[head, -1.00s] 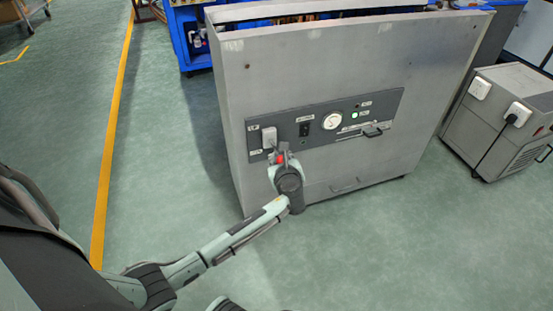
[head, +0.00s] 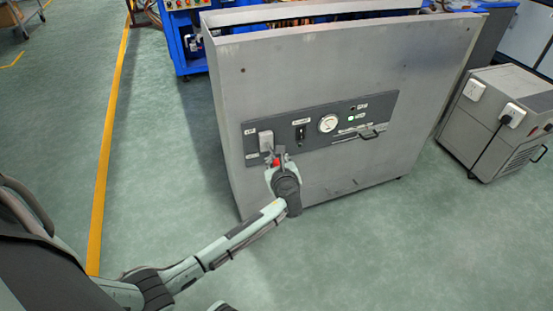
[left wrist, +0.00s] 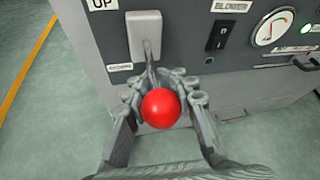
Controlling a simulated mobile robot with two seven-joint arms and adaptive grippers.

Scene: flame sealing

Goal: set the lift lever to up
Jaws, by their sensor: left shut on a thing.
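The lift lever (head: 276,162) ends in a red ball knob and comes out of a pale plate (head: 265,141) at the left end of the dark control panel. In the left wrist view its red knob (left wrist: 161,108) hangs below the plate, with the thin stem running up to it. An "UP" label (left wrist: 103,4) is above the plate and another label is at its lower left. My left gripper (head: 277,158) is shut on the lever, its fingers on both sides of the stem and knob. It also shows in the left wrist view (left wrist: 161,88). My right gripper is out of view.
The panel (head: 360,112) also carries a blower switch (head: 300,132), a round gauge (head: 328,123), a green light and a handle (head: 375,134). The grey cabinet (head: 330,70) stands on green floor. A grey box unit (head: 500,130) is at right. Floor in front is clear.

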